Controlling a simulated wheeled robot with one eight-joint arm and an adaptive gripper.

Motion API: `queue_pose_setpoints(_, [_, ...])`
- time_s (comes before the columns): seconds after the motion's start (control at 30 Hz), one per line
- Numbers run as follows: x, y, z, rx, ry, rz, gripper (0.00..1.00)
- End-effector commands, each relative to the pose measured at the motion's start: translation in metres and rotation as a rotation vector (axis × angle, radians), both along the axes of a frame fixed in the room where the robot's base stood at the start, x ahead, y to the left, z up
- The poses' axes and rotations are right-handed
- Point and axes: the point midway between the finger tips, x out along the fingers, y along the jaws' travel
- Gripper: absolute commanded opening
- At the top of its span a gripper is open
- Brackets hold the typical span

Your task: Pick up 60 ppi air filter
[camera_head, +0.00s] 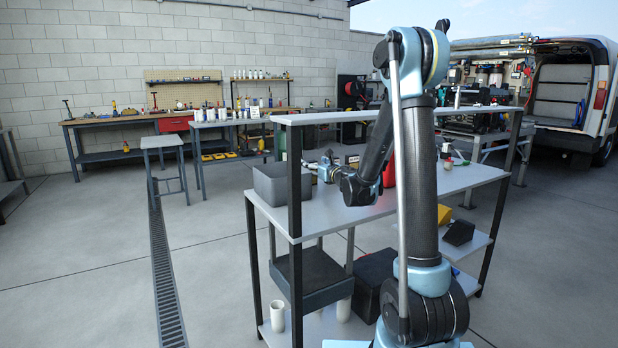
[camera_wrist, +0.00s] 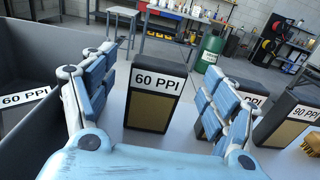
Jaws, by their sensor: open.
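A dark block labelled 60 PPI (camera_wrist: 156,90), with a tan lower face, stands upright on the light shelf in the wrist view. My gripper (camera_wrist: 156,64) is open, with one blue finger to the left of this block and one to the right. The block is ahead of my palm; I cannot tell whether the fingertips reach past its sides. Another 60 PPI label (camera_wrist: 25,98) shows inside the grey bin at the left. In the head view my gripper (camera_head: 326,167) is low over the shelf beside the bin, and the block there is mostly hidden.
The grey bin (camera_head: 278,186) stands close left of my gripper. A 90 PPI block (camera_wrist: 290,122) stands at the right, with another PPI block partly hidden behind my right finger. A brush (camera_wrist: 313,145) lies at the right edge. A shelf post (camera_head: 294,185) stands near the bin.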

Motion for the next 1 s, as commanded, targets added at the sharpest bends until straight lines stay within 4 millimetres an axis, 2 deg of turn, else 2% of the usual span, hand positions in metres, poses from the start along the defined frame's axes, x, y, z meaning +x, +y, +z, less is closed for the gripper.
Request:
queue_pose_setpoints(0.27, [0.029, 0.021, 0.0, 0.0, 0.0, 0.001, 0.78])
queue_pose_setpoints(0.53, [0.032, 0.022, 0.0, 0.0, 0.0, 0.0, 0.78])
queue_pose_setpoints(0.73, [0.032, 0.022, 0.0, 0.0, 0.0, 0.0, 0.33])
queue_pose_setpoints(0.77, [0.032, 0.022, 0.0, 0.0, 0.0, 0.0, 0.3])
queue_pose_setpoints(1.0, [0.032, 0.022, 0.0, 0.0, 0.0, 0.0, 0.3])
